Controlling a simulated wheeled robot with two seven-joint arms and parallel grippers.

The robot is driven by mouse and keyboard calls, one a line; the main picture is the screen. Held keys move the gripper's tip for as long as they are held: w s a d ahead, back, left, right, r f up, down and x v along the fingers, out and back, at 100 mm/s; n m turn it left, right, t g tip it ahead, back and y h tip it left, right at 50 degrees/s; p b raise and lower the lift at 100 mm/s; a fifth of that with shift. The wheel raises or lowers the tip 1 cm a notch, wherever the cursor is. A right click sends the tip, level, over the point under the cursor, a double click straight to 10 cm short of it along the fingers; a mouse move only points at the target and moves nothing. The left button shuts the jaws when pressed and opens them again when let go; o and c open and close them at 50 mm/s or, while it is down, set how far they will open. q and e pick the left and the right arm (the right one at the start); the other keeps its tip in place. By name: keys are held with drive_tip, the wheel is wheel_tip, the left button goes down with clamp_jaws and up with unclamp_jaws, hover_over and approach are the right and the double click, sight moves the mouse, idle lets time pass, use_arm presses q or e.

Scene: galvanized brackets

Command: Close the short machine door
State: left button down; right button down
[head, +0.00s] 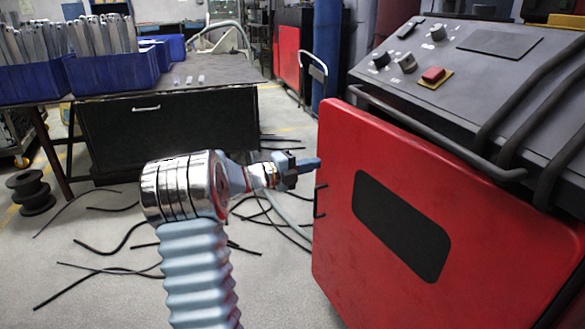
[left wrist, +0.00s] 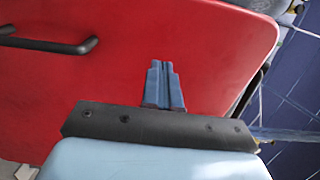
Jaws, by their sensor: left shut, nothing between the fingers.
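The short machine door (head: 345,225) is a red panel with a dark window (head: 400,225), on the front of a grey machine at the right of the head view. It seems to stand swung out from the machine body. A small black handle (head: 319,201) sits on its left edge. My left gripper (head: 312,164) is shut and empty, by the door's left edge above that handle; I cannot tell if it touches. In the left wrist view the closed blue fingers (left wrist: 164,82) lie over the red door face (left wrist: 200,40). My right gripper is not in view.
The machine's sloped control panel (head: 470,50) has knobs and a red button (head: 433,74), with black tube rails along it. A table with blue bins (head: 115,72) stands at the back left. Black cables (head: 115,235) lie on the floor, with a dark spool (head: 30,192) at the left.

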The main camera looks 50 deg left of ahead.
sight(330, 160)
use_arm(q)
drive_tip(key=shift+x, duration=1.6)
